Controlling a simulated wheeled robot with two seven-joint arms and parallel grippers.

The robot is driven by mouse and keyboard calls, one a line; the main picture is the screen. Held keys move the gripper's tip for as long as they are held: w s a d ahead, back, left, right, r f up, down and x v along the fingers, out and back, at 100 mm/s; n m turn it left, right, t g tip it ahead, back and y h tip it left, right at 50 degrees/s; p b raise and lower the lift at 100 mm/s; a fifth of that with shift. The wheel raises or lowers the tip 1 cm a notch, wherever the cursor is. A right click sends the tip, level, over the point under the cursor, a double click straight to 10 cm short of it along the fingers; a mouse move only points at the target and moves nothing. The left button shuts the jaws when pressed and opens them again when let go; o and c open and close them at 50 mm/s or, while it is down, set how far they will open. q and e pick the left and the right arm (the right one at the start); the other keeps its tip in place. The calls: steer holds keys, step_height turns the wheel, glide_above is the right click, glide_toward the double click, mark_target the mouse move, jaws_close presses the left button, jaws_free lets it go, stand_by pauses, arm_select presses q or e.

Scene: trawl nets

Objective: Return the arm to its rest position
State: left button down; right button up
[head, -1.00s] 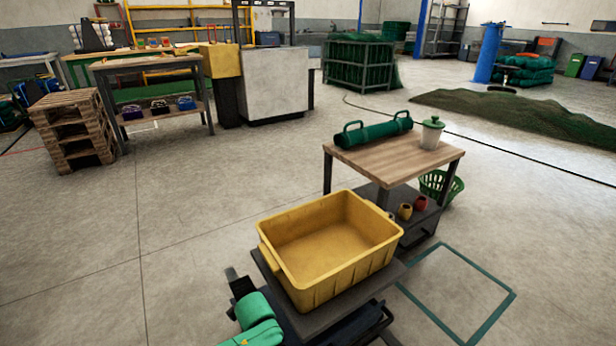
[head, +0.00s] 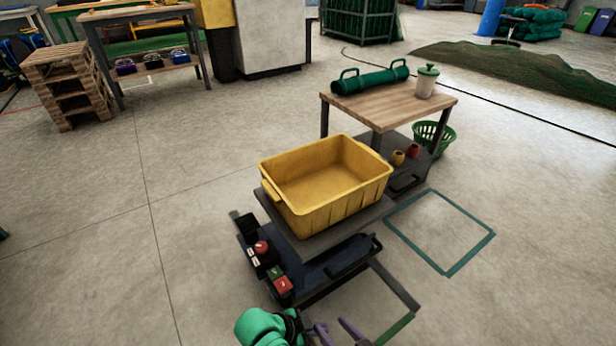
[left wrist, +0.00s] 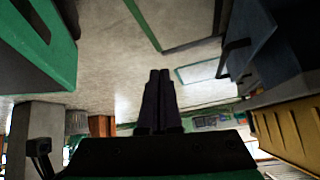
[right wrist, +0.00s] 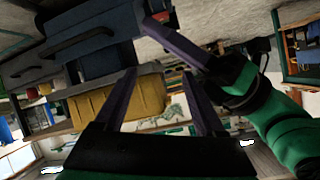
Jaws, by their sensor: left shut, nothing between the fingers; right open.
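My left gripper (head: 322,335) is at the bottom of the head view, its green arm coming in from the lower left. In the left wrist view its dark fingers (left wrist: 158,95) lie together, shut and empty. It also shows in the right wrist view (right wrist: 205,52), crossing near my right gripper. My right gripper (right wrist: 158,75) has its fingers spread with nothing held. A second purple finger at the bottom of the head view is cut off, and I cannot tell surely whose it is.
An empty yellow tub (head: 327,212) sits on a dark cart platform with red buttons (head: 283,284) in front.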

arm_select(q)
steer(key=s+a+r+n+t+p, duration=0.1)
steer(key=s+a+r+n+t, duration=0.2)
steer(key=a+r+n+t, duration=0.75)
steer(key=s+a+n+g+y+p, duration=0.1)
steer(key=s+a+g+y+p, duration=0.2)
steer(key=p, duration=1.5)
steer(key=s+a+g+y+p, duration=0.4)
steer(key=s+a+g+p, duration=0.6)
steer(key=s+a+p, duration=0.5)
steer(key=shift+s+a+f+n+p, duration=0.15)
steer(key=shift+s+f+n+p, duration=0.15)
steer(key=shift+s+p, duration=1.25)
arm_select(e)
steer(key=s+d+r+g+h, duration=0.2)
steer(key=s+d+g, duration=0.3)
steer(key=s+d, duration=0.5)
steer(key=s+d+r+g+h, duration=0.1)
steer(key=s+d+g+h, duration=0.3)
steer(key=s+d, duration=0.6)
steer(key=shift+s+r+g+h, duration=0.4)
steer(key=shift+s+g, duration=0.1)
steer(key=shift+s, duration=0.45)
